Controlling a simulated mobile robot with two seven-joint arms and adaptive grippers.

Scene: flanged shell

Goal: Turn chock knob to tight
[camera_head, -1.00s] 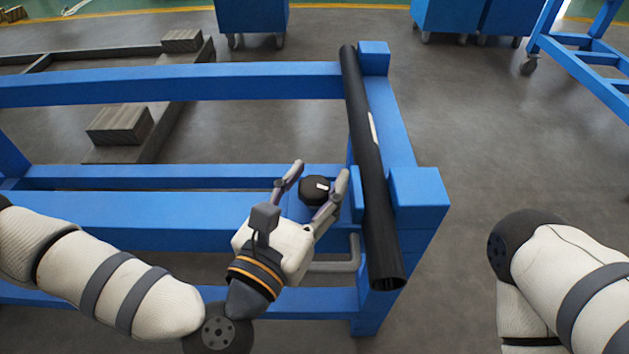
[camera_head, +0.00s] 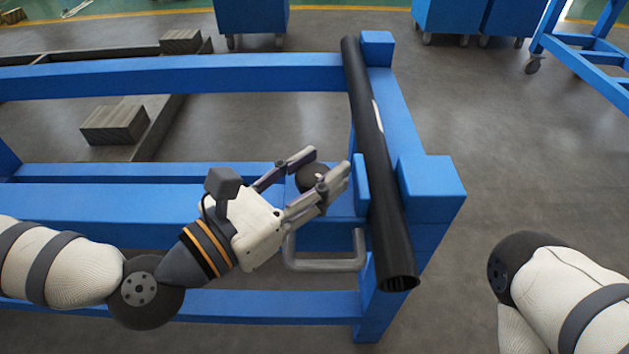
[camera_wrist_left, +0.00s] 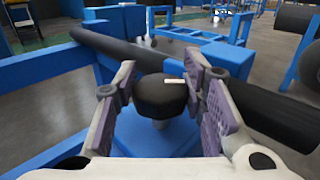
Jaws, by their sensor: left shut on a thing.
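The chock knob (camera_head: 312,178) is a round black knob on the blue frame, beside the black tube. In the left wrist view the knob (camera_wrist_left: 160,97) shows a white mark on its top, pointing right, and sits on a short pale stem. My left gripper (camera_head: 322,170) is around the knob, one finger on each side; in the left wrist view its purple-padded fingers (camera_wrist_left: 165,95) flank the knob. The gripper is shut on it. In the head view a finger hides part of the knob. My right gripper is out of view; only my right arm shows.
A long black tube (camera_head: 376,165) lies along the right end of the blue frame (camera_head: 432,176). A grey bent handle (camera_head: 325,262) sits below the knob. Blue wheeled carts (camera_head: 252,17) stand at the back. The floor to the right is open.

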